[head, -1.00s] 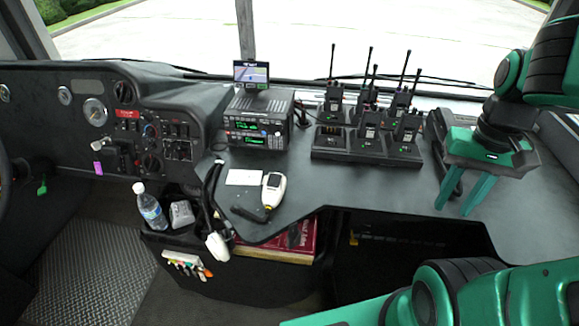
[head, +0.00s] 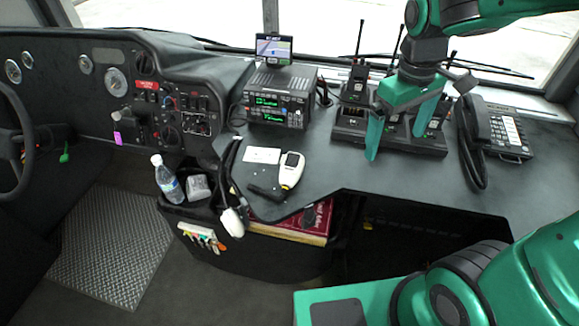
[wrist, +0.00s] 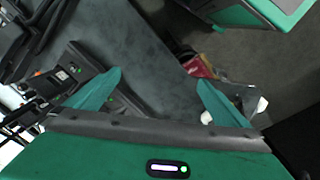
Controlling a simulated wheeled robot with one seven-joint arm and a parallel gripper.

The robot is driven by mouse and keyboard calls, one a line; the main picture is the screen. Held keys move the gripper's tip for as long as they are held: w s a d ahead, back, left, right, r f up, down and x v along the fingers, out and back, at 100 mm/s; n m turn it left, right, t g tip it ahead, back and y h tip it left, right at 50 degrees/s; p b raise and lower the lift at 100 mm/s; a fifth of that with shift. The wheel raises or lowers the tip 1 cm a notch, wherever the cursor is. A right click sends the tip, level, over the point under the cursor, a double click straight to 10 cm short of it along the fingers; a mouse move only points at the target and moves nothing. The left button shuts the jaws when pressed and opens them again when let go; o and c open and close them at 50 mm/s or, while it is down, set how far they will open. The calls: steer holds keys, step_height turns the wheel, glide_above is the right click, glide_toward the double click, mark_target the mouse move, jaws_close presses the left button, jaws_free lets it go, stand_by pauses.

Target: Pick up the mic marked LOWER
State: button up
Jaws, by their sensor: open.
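A white hand mic (head: 291,170) with a dark screen lies on the dash shelf, next to a white card. A second white mic (head: 232,222) hangs at the shelf's front edge by a black cord. I cannot read a LOWER mark on either. My gripper (head: 398,143) is open and empty, pointing down in front of the radio charger, to the right of both mics. In the wrist view its fingers (wrist: 160,80) are spread with dark shelf between them. Small whitish shapes beside the right finger there are too unclear to name.
A charger (head: 400,146) with several upright handheld radios stands behind my gripper, partly hidden. A radio unit (head: 275,100) with a small screen is left of it, a corded phone (head: 505,132) right. A water bottle (head: 168,180) and red book (head: 290,222) sit below the shelf.

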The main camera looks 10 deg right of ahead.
steer(key=w+a+f+n, duration=0.1)
steer(key=w+a+n, duration=0.35)
steer(key=a, duration=0.65)
steer(key=n, duration=0.5)
glide_toward(289, 166)
steer(key=shift+s+d+f+t+y, duration=0.15)
steer(key=shift+s+d+t+y, duration=0.15)
steer(key=shift+s+d, duration=0.3)
steer(key=f, duration=0.4)
steer(key=shift+w+a+f, duration=0.15)
steer(key=shift+w+a, duration=0.05)
steer(key=shift+w+f, duration=0.15)
steer(key=shift+f, duration=0.9)
steer(key=shift+w+f, duration=0.2)
steer(key=shift+f, duration=0.85)
steer(key=shift+w+f, duration=0.15)
steer(key=shift+f, duration=0.95)
steer(key=shift+c, duration=0.3)
steer(key=c, duration=0.7)
